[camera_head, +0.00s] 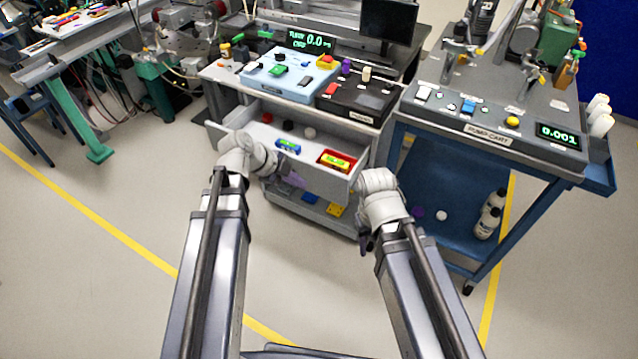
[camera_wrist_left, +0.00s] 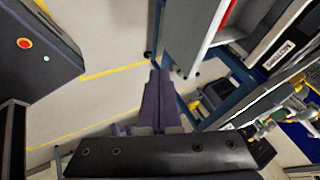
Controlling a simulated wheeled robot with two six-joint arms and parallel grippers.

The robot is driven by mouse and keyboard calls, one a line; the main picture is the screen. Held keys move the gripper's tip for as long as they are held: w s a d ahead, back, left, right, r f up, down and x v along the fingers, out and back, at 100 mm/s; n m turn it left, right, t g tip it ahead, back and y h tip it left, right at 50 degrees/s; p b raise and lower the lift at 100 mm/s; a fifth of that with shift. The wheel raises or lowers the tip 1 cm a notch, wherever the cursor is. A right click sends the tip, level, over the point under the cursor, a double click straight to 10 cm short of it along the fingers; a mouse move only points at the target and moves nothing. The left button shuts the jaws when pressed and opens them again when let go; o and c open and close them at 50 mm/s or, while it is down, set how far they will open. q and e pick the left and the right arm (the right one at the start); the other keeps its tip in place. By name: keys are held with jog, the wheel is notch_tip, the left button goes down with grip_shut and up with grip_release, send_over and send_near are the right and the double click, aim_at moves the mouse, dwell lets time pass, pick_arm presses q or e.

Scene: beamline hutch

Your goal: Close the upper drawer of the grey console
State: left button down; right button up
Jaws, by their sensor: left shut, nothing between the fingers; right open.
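The grey console (camera_head: 225,74) stands at the centre of the head view. Its upper drawer (camera_head: 326,187) is pulled out toward me. In it are a blue item (camera_head: 288,146), a red tray (camera_head: 324,158) with a yellow-green item, and small red, black and white pieces. My left gripper (camera_head: 293,181) is shut and empty, at the drawer's front; I cannot tell whether it touches. Its purple fingers (camera_wrist_left: 158,84) also show together in the left wrist view. My right gripper (camera_head: 365,243) is open, low in front of the drawer's right end, partly hidden by its wrist.
A lower shelf (camera_head: 285,200) with coloured items is under the drawer. A workbench (camera_head: 75,68) stands at the left. The floor at the left front is clear.

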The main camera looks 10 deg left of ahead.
pick_arm(q)
jog(key=shift+w+d+f+b, duration=1.1)
jog(key=shift+w+f+b, duration=0.05)
jog(key=shift+f+b, duration=0.15)
jog(key=shift+w+d+f+b, duration=1.05)
jog(key=shift+w+f+b, duration=0.15)
jog(key=shift+f, duration=0.15)
jog(key=shift+w+d+f+b, duration=1.1)
jog(key=shift+f+b, duration=0.15)
jog(key=shift+f, duration=0.05)
jog(key=w+d, duration=0.2)
jog(key=w, duration=0.4)
jog(key=w+d, duration=0.2)
jog(key=w, duration=0.4)
jog(key=w+d, duration=0.2)
jog(key=w, duration=0.5)
jog(key=shift+d, duration=0.4)
jog(key=shift+w+d, duration=0.15)
jog(key=shift+w, duration=0.2)
jog(key=shift+w+r, duration=0.1)
